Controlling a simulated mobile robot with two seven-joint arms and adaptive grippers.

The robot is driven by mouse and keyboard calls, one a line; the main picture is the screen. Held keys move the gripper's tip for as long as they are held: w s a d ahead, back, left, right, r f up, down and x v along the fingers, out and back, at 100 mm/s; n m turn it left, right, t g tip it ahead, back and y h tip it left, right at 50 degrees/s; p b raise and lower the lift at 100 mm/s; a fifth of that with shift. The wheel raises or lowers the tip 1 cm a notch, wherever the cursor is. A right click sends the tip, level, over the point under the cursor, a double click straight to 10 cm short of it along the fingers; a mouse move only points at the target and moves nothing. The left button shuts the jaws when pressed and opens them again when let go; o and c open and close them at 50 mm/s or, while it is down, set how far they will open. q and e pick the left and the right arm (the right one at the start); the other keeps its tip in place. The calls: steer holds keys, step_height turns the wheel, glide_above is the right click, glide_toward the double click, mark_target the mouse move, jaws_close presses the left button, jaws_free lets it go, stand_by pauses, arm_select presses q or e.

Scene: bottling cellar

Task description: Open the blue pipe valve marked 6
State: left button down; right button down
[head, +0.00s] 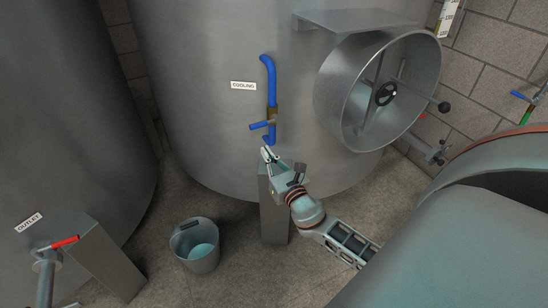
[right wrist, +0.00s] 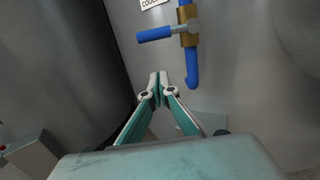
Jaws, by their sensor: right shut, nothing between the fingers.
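A blue pipe (head: 270,78) runs down the front of the large steel tank beside a "COOLING" sign (head: 243,86). It carries a brass valve body (head: 273,114) with a blue lever (head: 259,125) pointing left, crosswise to the pipe. In the right wrist view the lever (right wrist: 154,34), brass body (right wrist: 188,27) and curved lower pipe end (right wrist: 193,77) show clearly. I can read no number 6. My right gripper (head: 267,154) is shut and empty, just below the pipe's lower end, apart from the lever. It also shows in the right wrist view (right wrist: 159,80). My left gripper is not in view.
A round steel manway (head: 345,100) with a handwheel sticks out to the right of the pipe. A grey post (head: 272,222) stands below my right gripper. A bucket (head: 196,245) sits on the floor. A red-handled outlet valve (head: 64,243) is at lower left. Another blue lever (head: 520,96) is at far right.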

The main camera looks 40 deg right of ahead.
mark_target(263, 122)
arm_select(q)
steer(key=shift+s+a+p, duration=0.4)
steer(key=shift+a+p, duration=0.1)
steer(key=shift+p, duration=0.75)
arm_select(e)
steer(key=w+r, duration=0.1)
steer(key=r, duration=0.1)
steer(key=w+r, duration=0.2)
steer(key=shift+w+d, duration=0.3)
steer(key=shift+d, duration=0.1)
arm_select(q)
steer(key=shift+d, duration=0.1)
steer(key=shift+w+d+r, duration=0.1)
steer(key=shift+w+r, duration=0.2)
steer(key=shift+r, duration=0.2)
arm_select(e)
steer(key=shift+r+m, duration=0.3)
steer(key=shift+m, duration=0.1)
